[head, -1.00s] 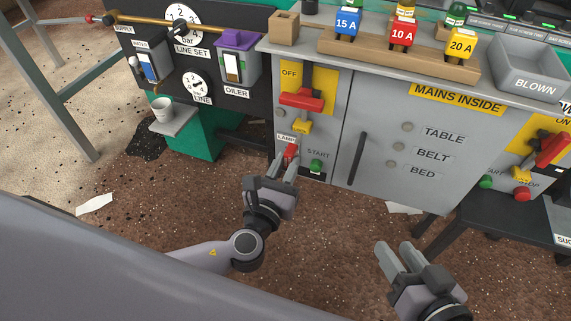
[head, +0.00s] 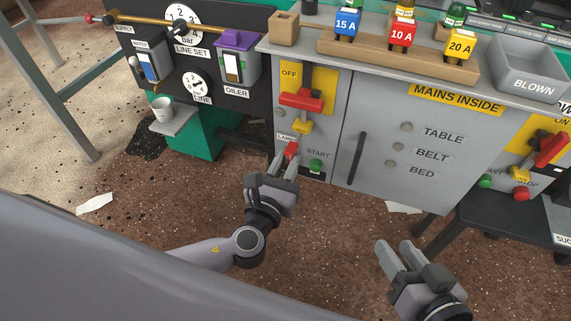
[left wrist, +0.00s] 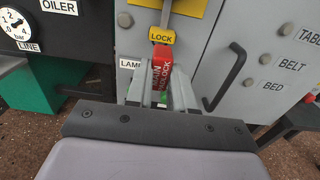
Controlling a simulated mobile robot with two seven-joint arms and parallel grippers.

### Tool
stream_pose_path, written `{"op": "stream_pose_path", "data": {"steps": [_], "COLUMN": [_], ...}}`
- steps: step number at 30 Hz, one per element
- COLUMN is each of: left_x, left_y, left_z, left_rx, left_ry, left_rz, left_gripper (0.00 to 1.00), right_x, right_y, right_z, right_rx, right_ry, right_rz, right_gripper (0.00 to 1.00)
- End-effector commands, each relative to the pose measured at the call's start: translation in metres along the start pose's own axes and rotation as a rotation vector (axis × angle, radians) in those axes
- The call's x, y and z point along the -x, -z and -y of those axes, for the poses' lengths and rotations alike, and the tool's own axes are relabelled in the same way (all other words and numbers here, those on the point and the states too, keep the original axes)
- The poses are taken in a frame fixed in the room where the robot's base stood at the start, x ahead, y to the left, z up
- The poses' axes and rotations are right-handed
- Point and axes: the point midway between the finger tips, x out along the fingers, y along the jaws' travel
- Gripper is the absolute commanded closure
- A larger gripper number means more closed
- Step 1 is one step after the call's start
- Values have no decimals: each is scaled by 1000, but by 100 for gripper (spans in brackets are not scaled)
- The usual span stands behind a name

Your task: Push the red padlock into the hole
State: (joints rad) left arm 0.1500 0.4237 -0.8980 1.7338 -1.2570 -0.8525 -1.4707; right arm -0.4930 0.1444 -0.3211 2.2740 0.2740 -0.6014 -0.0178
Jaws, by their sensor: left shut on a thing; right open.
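The red padlock (head: 291,149) is between the fingers of my left gripper (head: 283,167), in front of the grey cabinet. In the left wrist view the padlock (left wrist: 162,68) is upright, its lettered face towards me, just below the yellow LOCK label (left wrist: 162,36). The label also shows in the head view (head: 301,127), under the red switch handle (head: 302,101). My left gripper is shut on the padlock. I cannot make out the hole, nor whether the padlock touches the panel. My right gripper (head: 397,258) is open and empty, low in front of the cabinet.
A green START button (head: 316,165) sits right of the padlock, and a LAMP label (left wrist: 131,64) to its left. The cabinet door handle (head: 357,158) sticks out further right. A cup (head: 162,109) stands on a small shelf at left. Floor space in front is open.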

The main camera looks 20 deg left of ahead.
Motion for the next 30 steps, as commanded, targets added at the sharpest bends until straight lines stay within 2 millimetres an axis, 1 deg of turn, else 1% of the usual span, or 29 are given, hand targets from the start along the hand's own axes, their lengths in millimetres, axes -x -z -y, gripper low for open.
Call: {"op": "stream_pose_path", "data": {"steps": [30], "left_x": [-26], "left_y": [-1], "left_z": [0], "left_rx": [1], "left_ry": [1], "left_rz": [2], "left_gripper": [100], "right_x": [-1], "right_y": [-2], "right_z": [-1], "right_rx": [1], "right_ry": [0], "right_rz": [0], "right_gripper": [57]}}
